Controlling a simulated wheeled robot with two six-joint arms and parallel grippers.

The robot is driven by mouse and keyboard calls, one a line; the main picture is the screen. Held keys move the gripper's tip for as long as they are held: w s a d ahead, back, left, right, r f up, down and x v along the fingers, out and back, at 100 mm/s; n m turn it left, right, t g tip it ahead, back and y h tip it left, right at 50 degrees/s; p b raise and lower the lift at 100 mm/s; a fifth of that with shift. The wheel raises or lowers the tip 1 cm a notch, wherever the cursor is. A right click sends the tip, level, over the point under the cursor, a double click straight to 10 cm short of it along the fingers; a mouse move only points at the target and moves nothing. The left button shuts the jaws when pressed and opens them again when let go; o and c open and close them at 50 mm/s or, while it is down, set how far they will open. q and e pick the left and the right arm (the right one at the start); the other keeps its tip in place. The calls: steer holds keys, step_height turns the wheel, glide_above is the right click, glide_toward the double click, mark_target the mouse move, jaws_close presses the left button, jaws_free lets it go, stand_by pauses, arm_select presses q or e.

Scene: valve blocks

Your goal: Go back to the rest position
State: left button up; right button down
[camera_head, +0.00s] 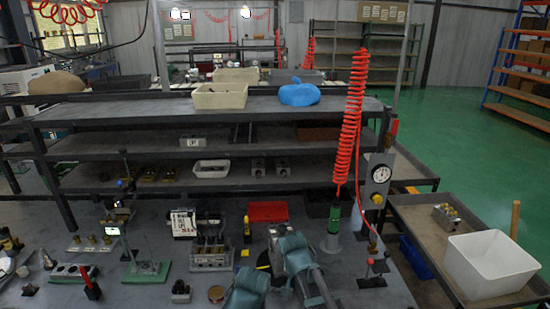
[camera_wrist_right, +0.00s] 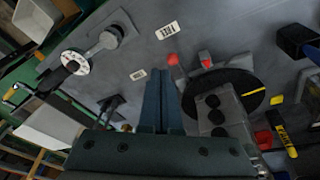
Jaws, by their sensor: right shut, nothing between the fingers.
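My right gripper (camera_wrist_right: 160,78) shows in the right wrist view with its two dark fingers pressed together and nothing between them. It hangs above the grey bench top. In the head view, teal links of my arm stand at the bottom middle of the bench and hide the fingertips. A black disc (camera_wrist_right: 246,92) lies on the bench beside the fingers, and a grey block with black round holes (camera_wrist_right: 218,118) stands in front of part of it. My left gripper cannot be made out in either view.
A valve block (camera_head: 210,254) stands left of my arm in the head view. A green cylinder (camera_head: 333,222) and a pressure gauge (camera_head: 380,174) are on the right. A red tray (camera_head: 268,211) lies behind. A white bin (camera_head: 490,264) sits on the side cart.

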steer(key=s+a+n+g+y, duration=0.1)
steer(key=s+a+n, duration=0.3)
steer(key=s+n, duration=0.6)
steer(key=s, duration=0.5)
steer(key=shift+f+g, duration=0.25)
steer(key=shift+g, duration=0.15)
steer(key=shift+a, duration=0.1)
